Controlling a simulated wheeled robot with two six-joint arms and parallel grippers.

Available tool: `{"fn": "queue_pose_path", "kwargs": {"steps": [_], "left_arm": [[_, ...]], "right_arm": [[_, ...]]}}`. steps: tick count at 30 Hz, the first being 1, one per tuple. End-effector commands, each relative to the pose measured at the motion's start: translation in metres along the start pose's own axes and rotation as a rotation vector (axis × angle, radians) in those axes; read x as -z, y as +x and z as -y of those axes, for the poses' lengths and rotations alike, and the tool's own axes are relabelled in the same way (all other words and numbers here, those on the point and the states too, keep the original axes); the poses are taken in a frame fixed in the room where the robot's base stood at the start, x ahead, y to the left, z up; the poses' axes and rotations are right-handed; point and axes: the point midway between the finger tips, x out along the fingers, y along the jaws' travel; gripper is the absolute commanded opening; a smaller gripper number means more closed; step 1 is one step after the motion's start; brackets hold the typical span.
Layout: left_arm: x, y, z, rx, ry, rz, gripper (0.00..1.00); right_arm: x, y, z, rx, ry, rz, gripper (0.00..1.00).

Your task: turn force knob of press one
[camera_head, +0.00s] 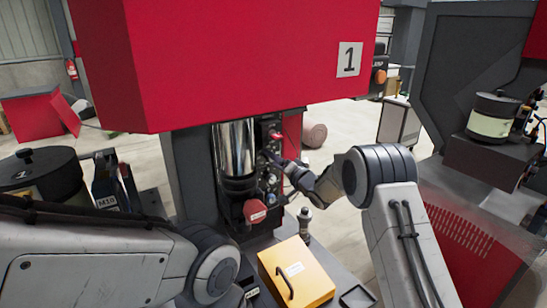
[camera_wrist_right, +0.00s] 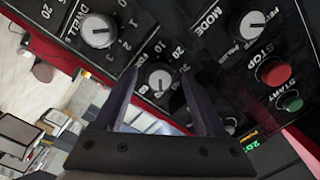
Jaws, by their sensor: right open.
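Press one (camera_head: 225,60) is the red machine with the "1" label in the head view. Its control panel (camera_wrist_right: 205,45) fills the upper wrist view. A small dial knob (camera_wrist_right: 160,78) with a grey face and a number scale sits there; its name is not readable, so I cannot tell for sure that it is the force knob. My right gripper (camera_wrist_right: 160,84) is open, its two fingers on either side of this knob in the picture; contact is not clear. In the head view the right gripper (camera_head: 281,165) is small at the panel. My left gripper is not seen.
Near the knob are the DWELL knob (camera_wrist_right: 97,30), the MODE knob (camera_wrist_right: 257,25), the red STOP button (camera_wrist_right: 275,73) and the green START button (camera_wrist_right: 290,101). A yellow box (camera_head: 300,275) with a handle stands below the panel. A polished cylinder (camera_head: 235,150) is left of the gripper.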

Motion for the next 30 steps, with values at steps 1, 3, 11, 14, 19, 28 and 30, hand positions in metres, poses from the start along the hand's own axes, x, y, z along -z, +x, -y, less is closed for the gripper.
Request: {"fn": "queue_pose_path", "kwargs": {"steps": [1, 3, 11, 14, 19, 28, 30], "left_arm": [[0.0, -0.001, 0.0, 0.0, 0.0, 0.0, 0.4], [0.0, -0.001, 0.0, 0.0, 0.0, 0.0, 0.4], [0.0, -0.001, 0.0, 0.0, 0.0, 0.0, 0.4], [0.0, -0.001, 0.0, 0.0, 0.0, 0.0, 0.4], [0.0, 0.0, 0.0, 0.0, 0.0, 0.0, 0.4], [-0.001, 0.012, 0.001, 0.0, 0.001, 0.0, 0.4], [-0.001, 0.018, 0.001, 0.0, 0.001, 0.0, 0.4]], "right_arm": [[0.0, 0.002, 0.0, 0.0, 0.0, 0.0, 0.72], [0.0, 0.002, 0.0, -0.001, 0.0, 0.0, 0.72], [0.0, 0.002, 0.0, 0.0, 0.0, -0.001, 0.45], [0.0, 0.002, 0.0, 0.0, 0.0, -0.001, 0.07], [0.0, 0.002, 0.0, 0.0, -0.002, -0.001, 0.0], [-0.001, 0.002, -0.002, -0.002, -0.083, 0.001, 0.0], [-0.001, 0.002, -0.003, -0.004, -0.126, 0.002, 0.0]]}}
